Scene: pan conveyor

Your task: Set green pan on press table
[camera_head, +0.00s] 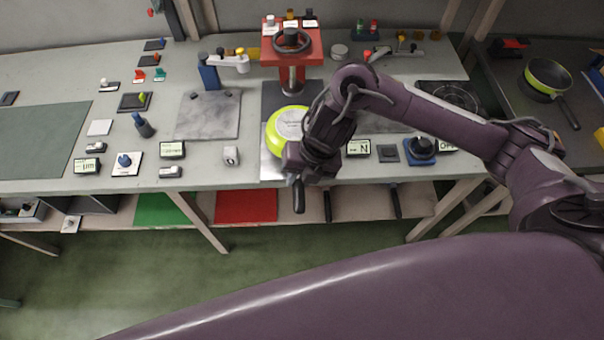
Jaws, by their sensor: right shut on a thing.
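The green pan (284,125) is at the front of the bench below the red press (291,50). Its bright green outside and a pale disc on its underside face up, so it looks upside down. My right gripper (298,178) is shut on the pan's dark handle (299,198), which points toward the front edge. The gripper and wrist hide the pan's right part. Under the pan is a pale plate (270,171), and a dark plate (275,97) lies behind it. Whether the pan touches either plate I cannot tell. My left gripper is not in view.
A second pan (548,76), dark inside with a green rim, stands on the right-hand surface. Left of the press are a grey slab (207,117) and a blue clamp stand (208,72).

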